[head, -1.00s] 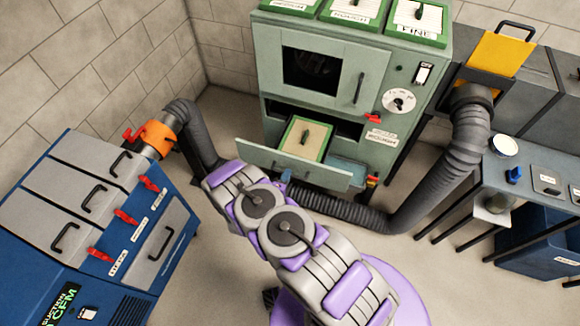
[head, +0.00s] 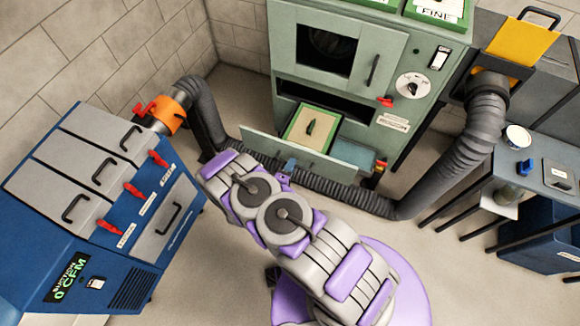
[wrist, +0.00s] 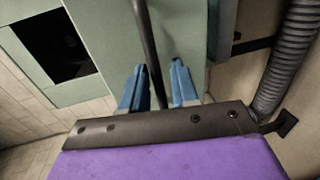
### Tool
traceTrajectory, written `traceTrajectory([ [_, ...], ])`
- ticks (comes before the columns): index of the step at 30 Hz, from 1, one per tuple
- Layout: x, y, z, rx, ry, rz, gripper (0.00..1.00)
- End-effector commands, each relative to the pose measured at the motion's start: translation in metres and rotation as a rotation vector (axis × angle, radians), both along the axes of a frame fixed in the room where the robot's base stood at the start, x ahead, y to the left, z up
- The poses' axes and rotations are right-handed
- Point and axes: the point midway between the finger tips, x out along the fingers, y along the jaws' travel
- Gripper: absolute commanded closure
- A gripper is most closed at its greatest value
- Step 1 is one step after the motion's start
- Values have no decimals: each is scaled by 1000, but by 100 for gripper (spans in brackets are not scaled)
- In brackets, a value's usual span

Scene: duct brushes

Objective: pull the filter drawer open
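The green filter drawer (head: 270,146) is out from the lower slot of the green cabinet (head: 425,75). A tan filter with a green frame (head: 297,123) sits in it. In the wrist view a dark bar handle (wrist: 145,45) runs between the two blue fingers of my gripper (wrist: 159,88) in front of a pale green panel. The fingers are close on both sides of the bar. In the head view my gripper (head: 290,166) is at the drawer front, and the handle is hidden there.
A blue suction unit (head: 100,215) stands at left. A side table (head: 545,170) is at right. Bare floor lies around my arm.

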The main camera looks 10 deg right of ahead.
Motion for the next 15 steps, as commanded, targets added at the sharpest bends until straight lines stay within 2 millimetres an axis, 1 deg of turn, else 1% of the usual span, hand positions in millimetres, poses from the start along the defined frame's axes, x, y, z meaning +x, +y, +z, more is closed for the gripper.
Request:
traceTrajectory([
  [1,0,0,1,-1,-1,0,66],
  [2,0,0,1,0,-2,1,63],
  [10,-1,1,2,0,-5,2,63],
  [15,-10,10,5,-1,-3,5,63],
])
